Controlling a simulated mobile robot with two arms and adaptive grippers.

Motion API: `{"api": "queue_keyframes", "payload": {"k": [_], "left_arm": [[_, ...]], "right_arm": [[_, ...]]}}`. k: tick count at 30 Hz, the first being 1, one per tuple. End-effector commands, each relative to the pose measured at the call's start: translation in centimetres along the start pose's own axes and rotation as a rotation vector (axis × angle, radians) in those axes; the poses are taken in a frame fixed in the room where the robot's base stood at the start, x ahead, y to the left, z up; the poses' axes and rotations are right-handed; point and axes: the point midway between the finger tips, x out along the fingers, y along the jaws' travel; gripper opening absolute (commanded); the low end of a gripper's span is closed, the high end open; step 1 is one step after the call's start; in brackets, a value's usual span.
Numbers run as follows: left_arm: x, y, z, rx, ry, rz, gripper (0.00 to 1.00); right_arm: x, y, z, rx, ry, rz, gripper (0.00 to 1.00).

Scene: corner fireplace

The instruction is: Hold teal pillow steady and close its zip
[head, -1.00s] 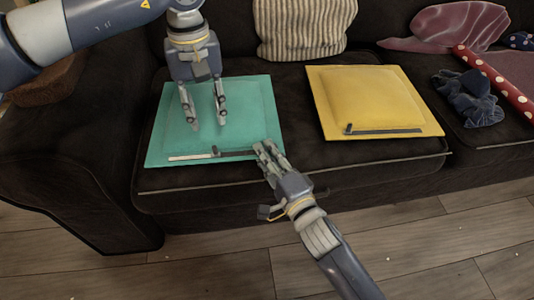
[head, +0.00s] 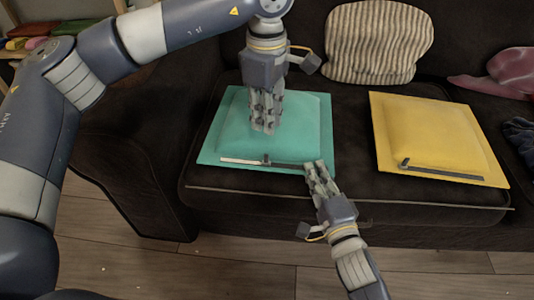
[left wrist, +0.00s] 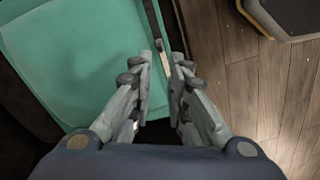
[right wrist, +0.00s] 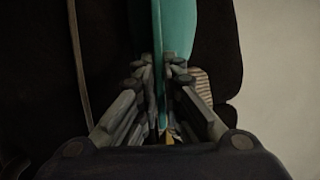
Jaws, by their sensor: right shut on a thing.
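The teal pillow (head: 230,120) lies flat on the dark sofa seat. Its zip strip (head: 300,164) runs along the front edge, pale on the left and dark on the right, with a small upright slider (head: 266,158) between. The slider also shows in the left wrist view (left wrist: 160,45). My left gripper (head: 264,126) points down over the pillow, behind the slider. Its fingers are apart, with the zip strip visible beyond the gap. My right gripper (head: 314,168) is shut on the pillow's front edge near the right corner; the teal edge (right wrist: 177,30) passes between its fingers.
A yellow pillow (head: 430,130) with a dark zip lies to the right. A striped cushion (head: 378,40) leans on the backrest. Pink cloth (head: 505,75) and dark cloth (head: 522,135) lie at the far right. Wood floor (head: 230,270) is clear in front.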

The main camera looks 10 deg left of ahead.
Motion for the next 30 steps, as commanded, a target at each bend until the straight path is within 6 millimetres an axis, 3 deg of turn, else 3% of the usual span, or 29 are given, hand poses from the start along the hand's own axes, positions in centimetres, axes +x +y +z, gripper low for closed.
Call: {"api": "queue_keyframes", "payload": {"k": [6, 13, 24, 30], "left_arm": [[-0.1, 0.0, -0.1, -0.228, -0.001, -0.001, 0.16], [1.0, 0.0, -0.1, -0.288, 0.0, -0.002, 0.16], [8.0, -0.1, -0.1, -0.286, 0.0, -0.004, 0.16], [10.8, 0.0, -0.1, -0.286, 0.0, -0.002, 0.16]], "right_arm": [[0.0, 0.1, 0.0, 0.0, 0.0, 0.002, 0.0], [0.0, 0.1, 0.0, 0.0, 0.0, 0.002, 0.0], [0.0, 0.1, 0.0, 0.0, 0.0, 0.002, 0.0], [0.0, 0.1, 0.0, 0.0, 0.0, 0.002, 0.0]]}}
